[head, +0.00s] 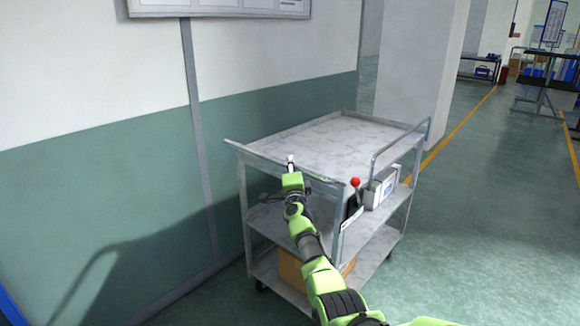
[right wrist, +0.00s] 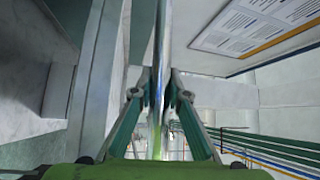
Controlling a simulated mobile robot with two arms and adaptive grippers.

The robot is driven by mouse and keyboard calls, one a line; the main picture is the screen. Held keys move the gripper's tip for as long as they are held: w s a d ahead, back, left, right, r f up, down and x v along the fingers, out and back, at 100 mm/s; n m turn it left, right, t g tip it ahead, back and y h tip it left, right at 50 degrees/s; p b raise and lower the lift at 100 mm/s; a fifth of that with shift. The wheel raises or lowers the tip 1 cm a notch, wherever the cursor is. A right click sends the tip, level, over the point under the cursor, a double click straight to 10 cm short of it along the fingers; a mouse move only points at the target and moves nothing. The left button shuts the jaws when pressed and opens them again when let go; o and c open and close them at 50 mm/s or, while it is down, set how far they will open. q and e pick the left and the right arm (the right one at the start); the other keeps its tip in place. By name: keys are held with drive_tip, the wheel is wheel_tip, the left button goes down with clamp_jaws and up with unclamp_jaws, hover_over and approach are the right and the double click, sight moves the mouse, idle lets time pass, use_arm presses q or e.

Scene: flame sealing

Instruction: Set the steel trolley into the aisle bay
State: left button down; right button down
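The steel trolley (head: 340,140) stands upright on its castors close beside the wall, with a top tray and lower shelves. My right gripper (head: 291,163) is at the trolley's near rail. In the right wrist view its two fingers (right wrist: 160,97) press on either side of a thin metal bar (right wrist: 162,45), which looks like the trolley's rail. The gripper hides part of the rail in the head view. No marked aisle bay can be made out for certain. My left gripper is out of view.
A cardboard box (head: 292,270) sits on the bottom shelf and a white box (head: 381,187) on the middle one. A red-knobbed lever (head: 355,183) is at the near corner. The green-and-white wall (head: 100,180) is at left. Open floor (head: 480,220) and a yellow line (head: 466,119) lie right.

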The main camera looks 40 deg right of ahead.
drive_tip(key=c, duration=1.9)
unclamp_jaws()
drive_tip(key=shift+s+d+f, duration=0.2)
drive_tip(key=shift+f, duration=0.1)
drive_tip(key=shift+a+r, duration=0.15)
drive_tip(key=shift+a, duration=0.05)
drive_tip(key=shift+s+a, duration=0.25)
drive_tip(key=shift+a, duration=0.15)
drive_tip(key=v, duration=1.1)
drive_tip(key=shift+s+d, duration=0.2)
drive_tip(key=shift+d, duration=0.15)
